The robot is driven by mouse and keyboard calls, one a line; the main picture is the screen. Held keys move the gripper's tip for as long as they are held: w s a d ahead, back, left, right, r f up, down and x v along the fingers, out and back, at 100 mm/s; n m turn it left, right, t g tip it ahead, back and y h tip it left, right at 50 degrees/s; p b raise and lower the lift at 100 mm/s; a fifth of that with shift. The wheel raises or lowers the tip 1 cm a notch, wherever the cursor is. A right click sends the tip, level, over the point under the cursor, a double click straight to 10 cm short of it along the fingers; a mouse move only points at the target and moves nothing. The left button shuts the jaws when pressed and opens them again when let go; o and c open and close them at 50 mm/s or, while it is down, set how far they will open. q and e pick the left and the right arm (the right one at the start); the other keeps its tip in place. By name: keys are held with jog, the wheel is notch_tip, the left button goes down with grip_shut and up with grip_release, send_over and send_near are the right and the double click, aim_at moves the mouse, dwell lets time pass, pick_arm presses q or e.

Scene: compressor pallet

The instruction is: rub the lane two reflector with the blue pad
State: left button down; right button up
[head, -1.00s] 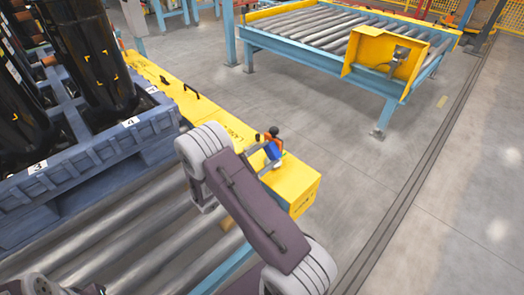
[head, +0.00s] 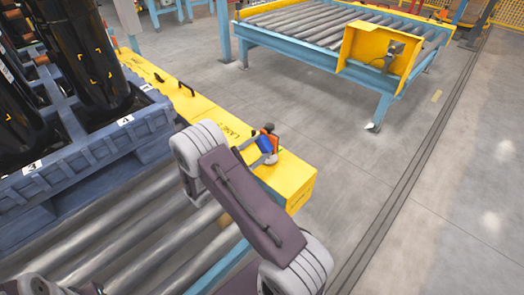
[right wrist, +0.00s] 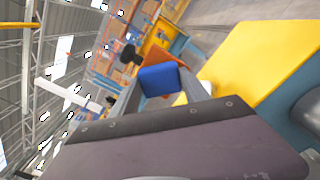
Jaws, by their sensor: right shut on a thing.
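The blue pad (head: 264,145) has an orange backing and a dark knob. My right gripper (head: 262,142) is shut on it, above the near end of the yellow lane cover (head: 283,181). In the right wrist view the pad (right wrist: 159,80) sits at the fingers (right wrist: 158,84), its blue face towards the camera. A small pale round thing (head: 271,159), perhaps the lane two reflector, shows just under the pad and is mostly hidden. I cannot tell whether the pad touches it. The cover's lettering reads "LANE" beside my arm. My left gripper is not in view.
Steel rollers (head: 130,235) run left of the cover. A blue pallet (head: 90,150) with dark compressors (head: 78,50) stands on them. Black handles (head: 186,89) rise from the cover farther back. Another roller conveyor (head: 310,50) stands across open grey floor (head: 400,220).

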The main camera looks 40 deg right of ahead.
jog(key=shift+w+a+b, duration=0.15)
jog(key=shift+w, duration=0.75)
jog(key=shift+w+a+b, duration=0.1)
jog(key=shift+w+b, duration=0.05)
jog(key=shift+w, duration=0.7)
jog(key=shift+a, duration=0.1)
jog(key=shift+s+a, duration=0.2)
jog(key=shift+a, duration=1.25)
jog(key=shift+s+a, duration=0.15)
jog(key=shift+a, duration=1.3)
jog(key=shift+s+a+p, duration=0.1)
jog(key=shift+a+p, duration=0.2)
jog(key=shift+a, duration=1.2)
